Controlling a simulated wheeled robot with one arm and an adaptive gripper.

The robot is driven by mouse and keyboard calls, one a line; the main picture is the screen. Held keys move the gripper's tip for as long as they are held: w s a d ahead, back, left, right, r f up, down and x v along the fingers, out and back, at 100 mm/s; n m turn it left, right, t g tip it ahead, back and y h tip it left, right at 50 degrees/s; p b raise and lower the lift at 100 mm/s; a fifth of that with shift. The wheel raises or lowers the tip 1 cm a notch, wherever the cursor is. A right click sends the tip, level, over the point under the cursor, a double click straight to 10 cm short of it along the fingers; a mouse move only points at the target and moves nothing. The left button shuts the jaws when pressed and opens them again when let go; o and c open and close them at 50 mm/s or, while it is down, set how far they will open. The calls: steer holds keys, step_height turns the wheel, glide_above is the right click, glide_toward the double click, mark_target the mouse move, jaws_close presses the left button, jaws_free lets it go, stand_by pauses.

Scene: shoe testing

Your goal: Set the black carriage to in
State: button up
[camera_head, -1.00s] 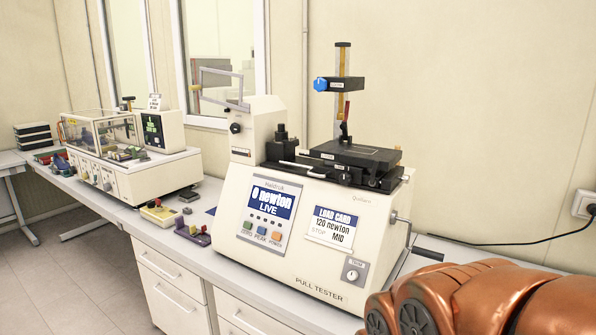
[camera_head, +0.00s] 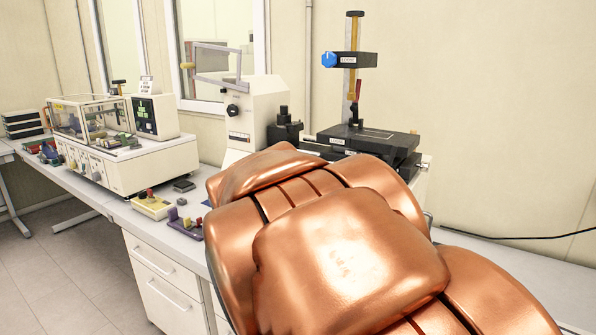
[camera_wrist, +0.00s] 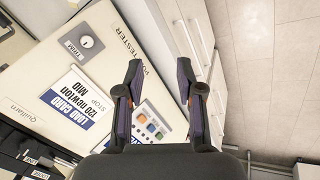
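The black carriage (camera_head: 372,142) is the flat black block on top of the pull tester (camera_head: 251,115), at its right side in the head view. A post with a blue knob (camera_head: 329,60) rises behind it. My arm hides most of the tester's front in the head view, and my gripper is hidden there. In the wrist view my gripper (camera_wrist: 159,68) is open and empty, its two dark fingers apart above the tester's front panel (camera_wrist: 120,60). Black parts of the tester's top (camera_wrist: 35,155) show at the lower left of the wrist view; I cannot tell whether they include the carriage.
The load card (camera_wrist: 75,105) reads 120 newton, MID. A second machine with a clear cover (camera_head: 95,118) stands further left on the bench. The floor (camera_wrist: 270,70) is clear.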

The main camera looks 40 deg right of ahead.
steer(key=w+d+r+n+t+h+b, duration=0.1)
steer(key=w+d+r+n+h+b, duration=0.15)
steer(key=w+d+r, duration=0.4)
steer(key=w+d+r+n+t+h+b, duration=0.1)
steer(key=w+d+r+h+b, duration=0.2)
steer(key=w+d, duration=0.55)
steer(key=w+d+r+n+t+h+b, duration=0.1)
steer(key=w+d+r+n+h, duration=0.1)
steer(key=w+d+r+h, duration=0.45)
steer(key=shift+m+y, duration=0.25)
steer(key=shift+y, duration=0.65)
steer(key=shift+w+d+f+p, duration=0.25)
steer(key=shift+w+d+f, duration=0.3)
steer(key=shift+d, duration=0.55)
steer(key=shift+w+d+f+p, duration=0.3)
steer(key=shift+w+d+f, duration=0.25)
steer(key=shift+d, duration=0.6)
steer(key=shift+w+d+f+p, duration=0.25)
steer(key=shift+w+d+f, duration=0.15)
steer(key=shift+d+f, duration=0.5)
steer(key=shift+d+r, duration=0.15)
steer(key=shift+r, duration=0.05)
steer(key=shift+c, duration=0.3)
jaws_close()
